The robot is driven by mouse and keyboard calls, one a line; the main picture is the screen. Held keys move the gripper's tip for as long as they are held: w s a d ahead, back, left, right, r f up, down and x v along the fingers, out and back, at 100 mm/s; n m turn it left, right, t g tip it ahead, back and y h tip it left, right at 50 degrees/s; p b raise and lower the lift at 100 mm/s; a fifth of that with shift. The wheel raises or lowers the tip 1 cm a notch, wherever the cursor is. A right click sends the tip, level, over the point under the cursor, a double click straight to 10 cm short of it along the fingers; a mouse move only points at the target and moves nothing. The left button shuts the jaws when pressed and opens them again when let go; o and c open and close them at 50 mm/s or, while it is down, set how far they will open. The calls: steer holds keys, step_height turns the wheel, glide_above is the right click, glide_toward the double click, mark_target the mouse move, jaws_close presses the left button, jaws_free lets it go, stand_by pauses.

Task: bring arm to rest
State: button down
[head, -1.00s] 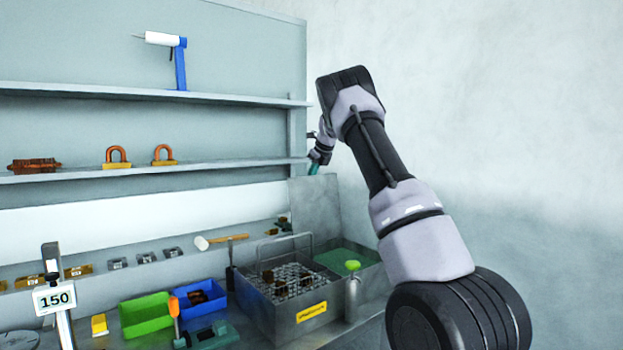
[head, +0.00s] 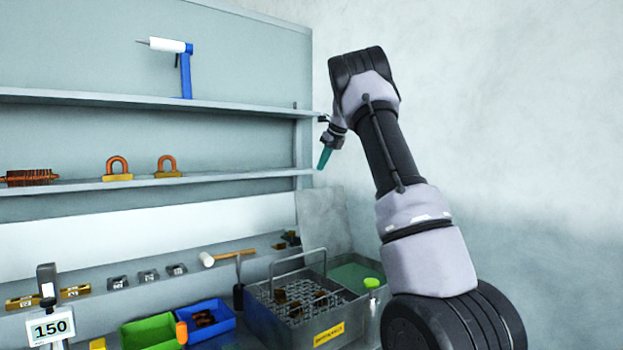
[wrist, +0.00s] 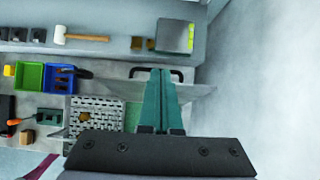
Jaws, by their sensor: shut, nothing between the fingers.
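My gripper (head: 325,158) is up beside the right end of the shelves in the head view, with its teal fingers pointing down. In the wrist view the two teal fingers of my gripper (wrist: 161,100) lie together with nothing between them. It is raised above the bench, over the area of the metal wash tank. My arm reaches up from the lower right and bends down at the top.
The tank (head: 268,322) holds a mesh basket (head: 300,297). Left of it are a blue bin (head: 208,322), a green bin (head: 150,334) and a mallet (head: 226,257). The wall at right is bare.

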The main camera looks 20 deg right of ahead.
steer(key=s+a+r+n, duration=0.2)
steer(key=s+a+n, duration=0.15)
steer(key=s, duration=0.45)
steer(key=s+a+r+n+y, duration=0.1)
steer(key=s+a+r+n, duration=0.1)
steer(key=s+n, duration=0.4)
steer(key=s+a+r+n, duration=0.2)
steer(key=s+r+n, duration=0.1)
steer(key=s, duration=0.6)
steer(key=s+a+f+n, duration=0.2)
steer(key=s+n, duration=0.3)
steer(key=s, duration=0.3)
steer(key=s+a+f+n, duration=0.3)
steer(key=s+f+n, duration=0.2)
steer(key=s, duration=0.3)
steer(key=s+a+f+n+t+h, duration=0.1)
steer(key=s+a+f+n, duration=0.2)
steer(key=s+n, duration=0.2)
steer(key=s, duration=0.3)
steer(key=shift+s+f, duration=0.2)
steer(key=shift+f, duration=0.1)
